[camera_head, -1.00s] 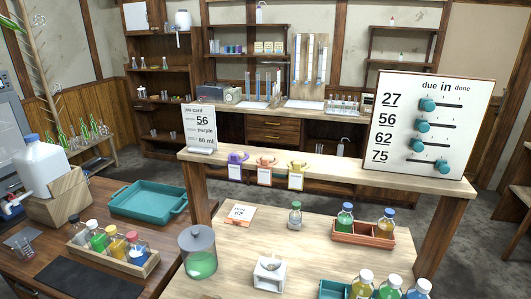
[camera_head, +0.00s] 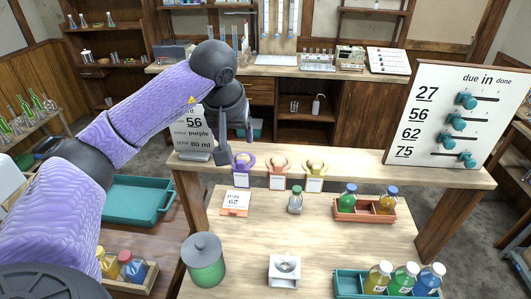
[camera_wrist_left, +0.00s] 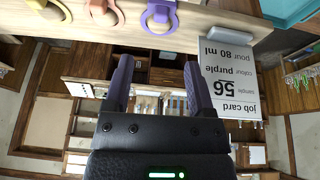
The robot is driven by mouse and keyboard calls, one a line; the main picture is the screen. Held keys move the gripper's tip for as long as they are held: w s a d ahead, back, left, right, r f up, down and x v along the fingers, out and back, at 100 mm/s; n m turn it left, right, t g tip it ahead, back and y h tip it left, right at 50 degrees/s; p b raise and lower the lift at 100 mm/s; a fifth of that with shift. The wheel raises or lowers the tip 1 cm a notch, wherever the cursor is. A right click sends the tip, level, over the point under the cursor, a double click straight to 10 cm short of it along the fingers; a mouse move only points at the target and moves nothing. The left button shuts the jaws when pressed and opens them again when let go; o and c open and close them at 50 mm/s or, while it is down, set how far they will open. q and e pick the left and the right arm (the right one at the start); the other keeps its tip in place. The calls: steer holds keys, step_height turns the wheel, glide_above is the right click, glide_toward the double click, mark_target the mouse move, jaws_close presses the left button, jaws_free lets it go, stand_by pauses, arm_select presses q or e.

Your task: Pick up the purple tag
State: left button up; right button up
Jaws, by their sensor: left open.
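The purple tag (camera_head: 242,163) hangs from the front edge of the raised wooden shelf, with a white label below its purple ring. It is the leftmost of three tags. In the left wrist view the purple tag (camera_wrist_left: 160,18) is at the top, beyond my fingers. My left gripper (camera_head: 236,145) is open and empty, with its fingers pointing down just above and behind the purple tag; its fingertips also show in the left wrist view (camera_wrist_left: 157,68). The job card (camera_head: 193,137) stands on the shelf to the left, partly hidden by my arm. My right gripper is out of view.
An orange tag (camera_head: 278,164) and a yellow tag (camera_head: 314,168) hang to the right. The due board (camera_head: 455,115) stands at the shelf's right end. A lidded green jar (camera_head: 205,262) and a small bottle (camera_head: 295,200) stand on the table below.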

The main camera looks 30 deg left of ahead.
mark_target(240, 161)
arm_select(q)
steer(key=p+x, duration=0.1)
steer(key=x, duration=0.8)
steer(key=shift+s+f, duration=0.1)
steer(key=shift+f, duration=0.2)
jaws_close()
